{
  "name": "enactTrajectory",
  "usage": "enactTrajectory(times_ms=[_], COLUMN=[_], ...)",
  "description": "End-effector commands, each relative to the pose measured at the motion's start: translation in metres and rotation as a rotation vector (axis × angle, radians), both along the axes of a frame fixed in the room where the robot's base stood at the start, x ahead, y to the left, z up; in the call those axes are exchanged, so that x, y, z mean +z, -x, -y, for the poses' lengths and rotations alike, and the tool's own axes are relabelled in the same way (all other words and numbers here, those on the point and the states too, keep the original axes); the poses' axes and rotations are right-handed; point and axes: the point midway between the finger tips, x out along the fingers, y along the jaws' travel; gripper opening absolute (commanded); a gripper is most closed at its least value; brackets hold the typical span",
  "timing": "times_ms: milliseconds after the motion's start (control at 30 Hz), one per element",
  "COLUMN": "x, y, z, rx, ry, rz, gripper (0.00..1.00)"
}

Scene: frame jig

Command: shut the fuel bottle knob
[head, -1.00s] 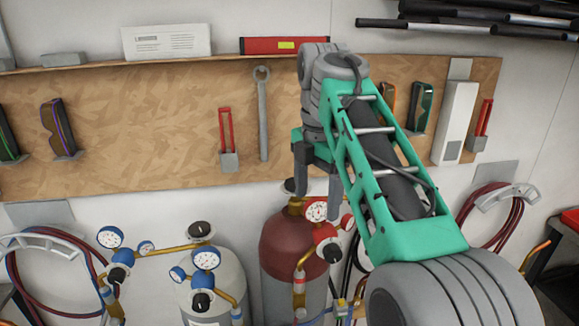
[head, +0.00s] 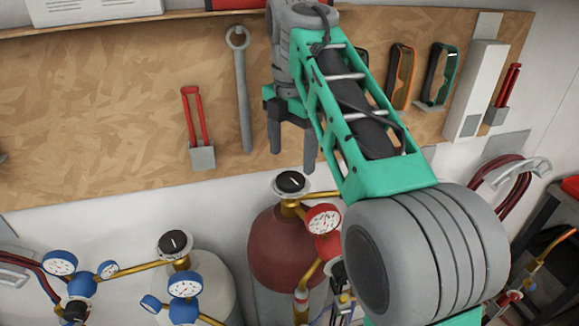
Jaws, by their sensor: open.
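The fuel bottle appears to be the dark red cylinder (head: 277,248) at the lower middle of the head view. Its black round knob (head: 290,182) sits on top of a brass valve and shows a white mark. A red regulator with a white gauge (head: 323,219) is fixed to the valve's right side. My gripper (head: 292,149) is open and empty, fingers pointing down. In the picture its fingertips lie just above the knob; there is no visible contact, and the depth between them is hard to tell.
A grey-white bottle (head: 210,283) with its own black knob (head: 175,243) and blue gauges stands to the left. A hose coil (head: 500,190) hangs at right. My arm covers part of the right side.

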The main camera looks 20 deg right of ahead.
Motion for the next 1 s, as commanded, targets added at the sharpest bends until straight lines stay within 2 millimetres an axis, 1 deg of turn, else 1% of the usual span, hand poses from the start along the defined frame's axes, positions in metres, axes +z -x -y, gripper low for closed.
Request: enactTrajectory(times_ms=[33, 100, 200, 300, 400, 567, 1000], x=[-0.01, -0.024, -0.04, -0.05, -0.054, -0.054, -0.054], y=[0.001, 0.001, 0.001, 0.0, 0.0, 0.0, 0.0], z=[0.0, -0.001, 0.0, 0.0, 0.001, 0.001, 0.002], rx=[0.001, 0.001, 0.001, 0.0, -0.001, -0.002, -0.003], ry=[0.0, 0.001, 0.0, 0.0, 0.0, 0.0, 0.0], rz=[-0.004, -0.003, -0.002, -0.001, 0.0, 0.0, 0.0], gripper=[0.77, 0.77, 0.77, 0.77, 0.77, 0.77, 0.42])
